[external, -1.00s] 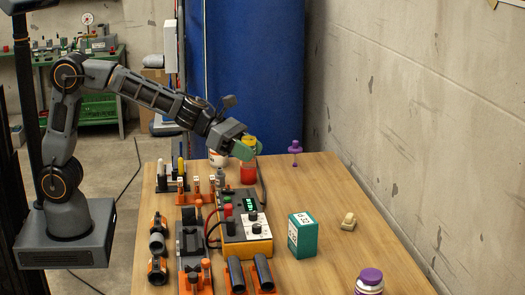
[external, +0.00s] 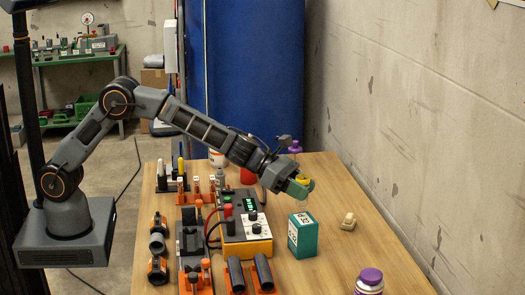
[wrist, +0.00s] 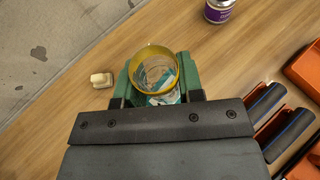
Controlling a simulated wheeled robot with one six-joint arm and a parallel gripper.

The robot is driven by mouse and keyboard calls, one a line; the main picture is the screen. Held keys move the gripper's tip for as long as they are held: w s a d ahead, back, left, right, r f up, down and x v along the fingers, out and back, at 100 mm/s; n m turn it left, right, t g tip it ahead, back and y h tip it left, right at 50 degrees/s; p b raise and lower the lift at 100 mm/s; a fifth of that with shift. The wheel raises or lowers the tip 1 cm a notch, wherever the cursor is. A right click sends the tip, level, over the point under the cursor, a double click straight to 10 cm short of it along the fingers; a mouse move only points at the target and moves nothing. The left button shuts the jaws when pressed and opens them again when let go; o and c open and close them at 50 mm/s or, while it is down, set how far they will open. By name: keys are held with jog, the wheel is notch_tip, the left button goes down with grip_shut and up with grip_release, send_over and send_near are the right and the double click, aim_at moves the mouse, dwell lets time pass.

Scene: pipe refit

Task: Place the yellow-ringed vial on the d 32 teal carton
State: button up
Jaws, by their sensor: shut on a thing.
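The yellow-ringed vial (wrist: 155,66) is clear, and its round open top faces the wrist camera. My gripper (external: 301,187) is shut on it, with a green finger on each side. In the external view its yellow ring (external: 303,178) shows between the fingers, and the rest is mostly hidden. The teal carton (external: 303,241), marked d 32 on its white label, stands upright on the table. My gripper is above and just behind it, apart from it. In the wrist view teal and white show through the vial.
A yellow meter (external: 246,243) with leads stands left of the carton. A beige block (external: 348,221) lies to its right. Orange pipe holders (external: 265,286) are at the front.

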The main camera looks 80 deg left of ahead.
jog(key=shift+w+d+f, duration=0.1)
jog(key=shift+w+f, duration=0.05)
jog(key=shift+f, duration=0.05)
jog(key=shift+w+f+b, duration=0.15)
jog(key=shift+f+b, duration=0.45)
jog(key=shift+f, duration=1.05)
jog(key=shift+f, duration=0.1)
jog(key=shift+f, duration=0.1)
jog(key=o, duration=0.9)
